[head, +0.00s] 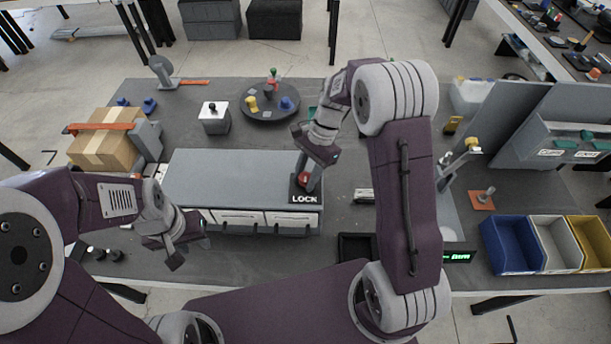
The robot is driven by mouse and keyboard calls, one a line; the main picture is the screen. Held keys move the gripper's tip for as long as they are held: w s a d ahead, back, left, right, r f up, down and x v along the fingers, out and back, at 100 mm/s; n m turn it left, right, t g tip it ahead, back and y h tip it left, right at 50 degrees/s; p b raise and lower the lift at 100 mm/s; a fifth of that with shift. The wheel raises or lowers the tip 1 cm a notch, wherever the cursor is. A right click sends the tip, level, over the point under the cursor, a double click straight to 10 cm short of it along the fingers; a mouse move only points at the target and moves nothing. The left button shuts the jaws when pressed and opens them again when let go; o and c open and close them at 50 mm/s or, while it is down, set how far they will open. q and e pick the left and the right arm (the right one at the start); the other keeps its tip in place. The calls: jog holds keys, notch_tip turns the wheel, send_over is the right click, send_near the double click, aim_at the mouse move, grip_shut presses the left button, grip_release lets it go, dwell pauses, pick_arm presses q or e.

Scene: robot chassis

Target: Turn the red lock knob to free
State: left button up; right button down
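The red lock knob (304,178) sits on a black plate marked LOCK (305,198), at the right front of the grey cabinet top. My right gripper (307,174) points down at the knob from above, with its fingers close around it. The fingers partly cover the knob, and I cannot tell whether they press on it. My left gripper (188,255) is open and empty, in front of the cabinet's left end, away from the knob.
The grey cabinet (230,175) has white drawers with dark handles in front. A cardboard box (105,148) stands at left and a round dark turntable (268,112) behind. Blue (508,246), white and yellow bins stand at right. A black tray (355,247) lies near the front.

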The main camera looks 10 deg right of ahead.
jog(key=shift+r+n+g+p, duration=0.3)
jog(key=shift+n+g+p, duration=0.1)
jog(key=shift+n+p, duration=1.05)
jog(key=n+g+h+p, duration=0.1)
jog(key=n+h+p, duration=0.1)
jog(key=n+p, duration=0.1)
jog(key=shift+w+n, duration=0.1)
jog(key=shift+n, duration=0.55)
jog(key=n+h+p, duration=0.1)
jog(key=n, duration=0.1)
jog(key=n+h+p, duration=0.1)
jog(key=n, duration=0.2)
jog(key=shift+f, duration=0.1)
jog(key=n+h, duration=0.1)
jog(key=n, duration=0.1)
jog(key=n+p, duration=0.1)
jog(key=n, duration=0.2)
jog(key=shift+h, duration=0.4)
jog(key=shift+f+n, duration=0.1)
jog(key=shift+n, duration=0.4)
jog(key=c, duration=1)
grip_release()
